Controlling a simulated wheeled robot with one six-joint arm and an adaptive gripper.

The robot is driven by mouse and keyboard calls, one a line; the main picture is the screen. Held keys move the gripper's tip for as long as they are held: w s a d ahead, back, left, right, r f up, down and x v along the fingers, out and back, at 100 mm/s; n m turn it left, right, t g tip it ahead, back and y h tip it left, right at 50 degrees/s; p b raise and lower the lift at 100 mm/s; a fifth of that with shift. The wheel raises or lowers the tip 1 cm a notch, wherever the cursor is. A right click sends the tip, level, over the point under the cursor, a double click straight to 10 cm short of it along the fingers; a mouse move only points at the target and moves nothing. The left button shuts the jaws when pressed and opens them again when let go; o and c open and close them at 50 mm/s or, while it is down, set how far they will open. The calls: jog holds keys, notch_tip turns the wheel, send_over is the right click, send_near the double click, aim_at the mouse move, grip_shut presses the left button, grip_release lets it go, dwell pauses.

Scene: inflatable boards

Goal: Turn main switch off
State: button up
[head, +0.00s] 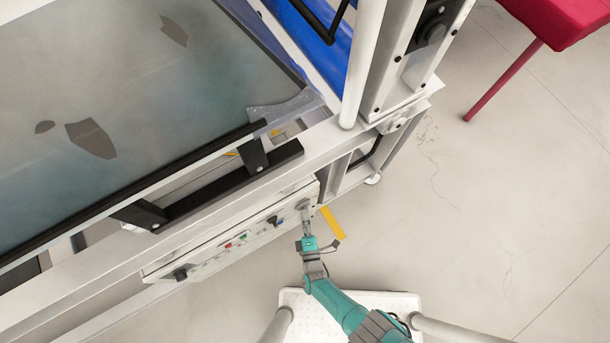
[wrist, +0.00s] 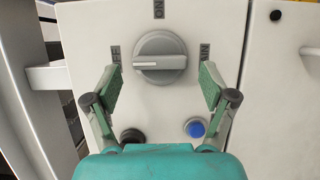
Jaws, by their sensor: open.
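The main switch, a round grey rotary knob (wrist: 160,58) with a raised bar handle, is on a white panel (wrist: 220,150) in the wrist view. Its bar lies level, with a white mark on the left half. Small dark labels are above, left and right of it; the side ones are partly hidden by my fingers. My gripper (wrist: 160,84) is open, one finger on each side of the knob, with gaps between fingers and knob. In the head view my gripper (head: 305,226) is at the right end of the control panel (head: 215,245).
Below the knob are a black button (wrist: 132,136) and a blue button (wrist: 195,128). Farther left on the panel are red and green buttons (head: 235,241) and a black switch (head: 180,273). A yellow strip (head: 332,222) is right of my gripper.

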jog(key=shift+r, duration=0.1)
jog(key=shift+r, duration=4.9)
